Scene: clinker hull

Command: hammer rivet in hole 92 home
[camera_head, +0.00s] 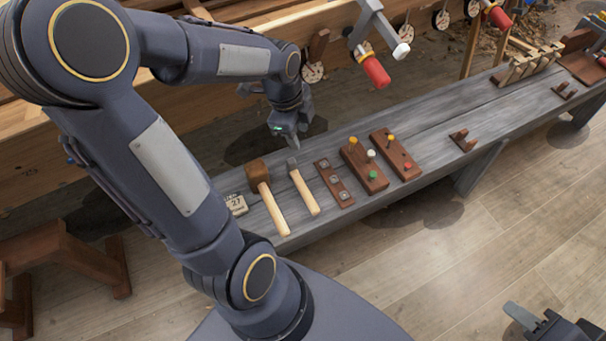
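A hammer (303,190) with a grey head and pale wooden handle lies on the long grey bench (450,95). A mallet (267,195) with a brown block head lies to its left. The hull planking (190,115) runs behind the bench, with round numbered tags (312,72) hanging on it. I cannot read a 92, and the rivet and its hole cannot be made out. My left gripper (287,138) points down between hull and bench, above and behind the hammer, touching no tool; its finger gap is unclear. My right gripper (545,325) is partly cut off at the bottom right, far from the tools.
A card reading 27 (235,204) lies by the mallet. A narrow block with metal pieces (333,183) and two blocks with coloured pegs (364,165) (396,153) stand right of the hammer. A red-handled clamp (375,70) juts from the hull. A brown stool (65,255) stands left.

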